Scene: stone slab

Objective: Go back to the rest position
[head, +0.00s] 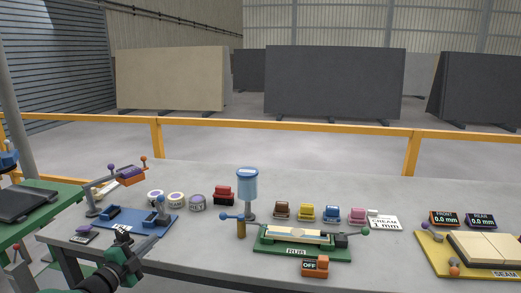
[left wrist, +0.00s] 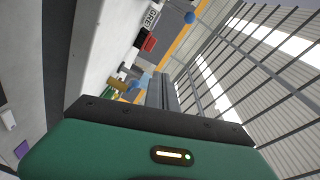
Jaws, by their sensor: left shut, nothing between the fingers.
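My left gripper (head: 122,236) comes in from the lower left of the head view. It is at the front edge of the grey table (head: 195,245), in front of the blue fixture (head: 135,221). Its fingers are shut and nothing shows between them. The left wrist view is tilted and shows mostly the green and black gripper housing (left wrist: 150,148). My right gripper is not in the frames.
A green RUB fixture (head: 300,252) holds a pale slab, with an orange OFF switch box (head: 315,266) in front. A blue canister (head: 247,184), several coloured blocks and labelled rolls stand behind. A yellow SEAM fixture (head: 432,262) is at right. A green side table (head: 42,223) stands left.

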